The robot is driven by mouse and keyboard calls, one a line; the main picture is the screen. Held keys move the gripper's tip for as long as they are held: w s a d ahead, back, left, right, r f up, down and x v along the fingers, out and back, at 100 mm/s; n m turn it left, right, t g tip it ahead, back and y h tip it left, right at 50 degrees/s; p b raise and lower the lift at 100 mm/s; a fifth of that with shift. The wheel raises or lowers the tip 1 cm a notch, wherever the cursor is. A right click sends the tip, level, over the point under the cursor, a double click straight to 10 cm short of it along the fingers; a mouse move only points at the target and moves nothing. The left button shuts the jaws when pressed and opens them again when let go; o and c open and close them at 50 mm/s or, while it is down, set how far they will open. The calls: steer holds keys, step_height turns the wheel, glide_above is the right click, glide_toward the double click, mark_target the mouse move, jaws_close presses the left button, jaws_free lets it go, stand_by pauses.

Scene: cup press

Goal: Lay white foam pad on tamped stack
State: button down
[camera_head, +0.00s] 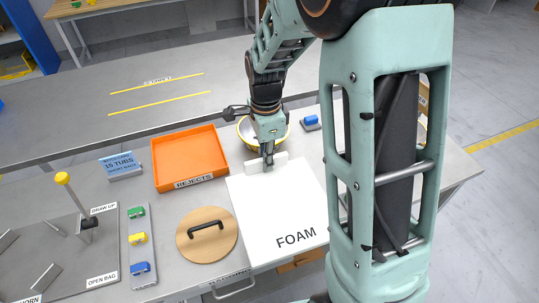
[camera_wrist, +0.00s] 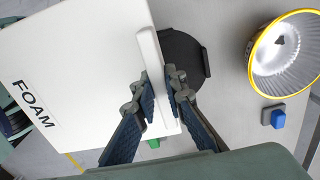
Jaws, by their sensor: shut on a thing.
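A flat white square panel marked FOAM (camera_head: 275,205) lies on the bench; I cannot tell whether it is the foam pad itself or a lid. It fills the upper left of the wrist view (camera_wrist: 85,70). My gripper (camera_head: 267,158) is at its far edge, shut on a white upright strip (camera_wrist: 152,60) there, with one finger on each side. A yellow-rimmed bowl (camera_head: 245,131) stands just beyond my gripper, partly hidden. In the wrist view the bowl (camera_wrist: 290,60) has a pleated silvery inside. Whether it holds the tamped stack is unclear.
An orange REJECTS tray (camera_head: 188,157) and a wooden disc with a black handle (camera_head: 200,248) are left of the panel. A blue block (camera_head: 311,120) is right of the bowl. A dark round thing (camera_wrist: 185,62) shows beside the strip. My arm hides the right side.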

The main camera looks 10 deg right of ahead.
mark_target(282, 156)
steer(key=shift+s+a+r, duration=0.1)
steer(key=shift+s+r, duration=0.05)
steer(key=shift+s, duration=0.2)
steer(key=n, duration=0.1)
steer(key=d+r+n+p, duration=0.1)
steer(key=n, duration=0.1)
steer(key=shift+w+p, duration=0.15)
steer(key=shift+p, duration=0.15)
steer(key=n, duration=0.1)
steer(key=d+n+p, duration=0.1)
steer(key=n, duration=0.1)
steer(key=r+n, duration=0.1)
steer(key=shift+w+d+n+p, duration=0.15)
steer(key=shift+d+n+p, duration=0.15)
steer(key=shift+d+p, duration=0.1)
steer(key=n, duration=0.1)
steer(key=d+n+p, duration=0.1)
steer(key=n, duration=0.1)
steer(key=r+n+p, duration=0.1)
steer(key=shift+w+d+r+n, duration=0.1)
steer(key=shift+d+n, duration=0.2)
steer(key=n, duration=0.2)
steer(key=d+n+p, duration=0.1)
steer(key=shift+d+r+n, duration=0.15)
steer(key=shift+r+n, duration=0.15)
steer(key=shift+n, duration=0.1)
steer(key=shift+w, duration=0.1)
